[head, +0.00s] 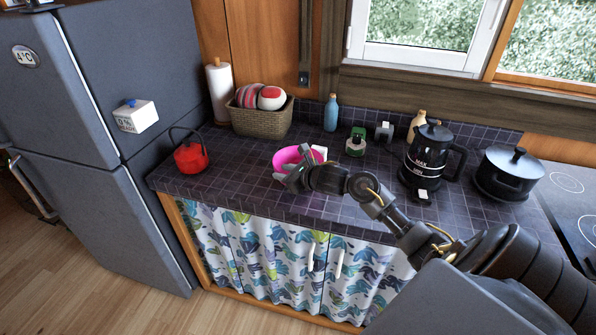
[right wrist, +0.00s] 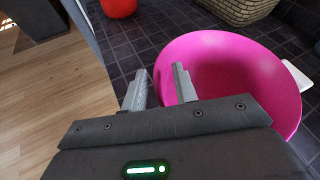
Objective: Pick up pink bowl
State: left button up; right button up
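The pink bowl (head: 287,155) stands upright on the dark tiled counter, near its front edge. My right gripper (head: 290,178) is at the bowl's front side and hides part of it. In the right wrist view, the bowl (right wrist: 245,75) fills the right side and looks empty. The right gripper's two fingers (right wrist: 160,70) are apart with a gap between them. The bowl's left rim shows between the fingers, one finger over the bowl's side and the other outside it. I cannot tell whether either touches it. My left gripper is not in view.
A red kettle (head: 191,157) stands left of the bowl, a wicker basket (head: 262,120) behind it. A white item (head: 319,153) sits close at its right. A black electric kettle (head: 430,155) and a pot (head: 508,175) stand farther right. A grey fridge (head: 110,70) bounds the left.

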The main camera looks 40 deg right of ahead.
grip_shut()
dwell(1.4)
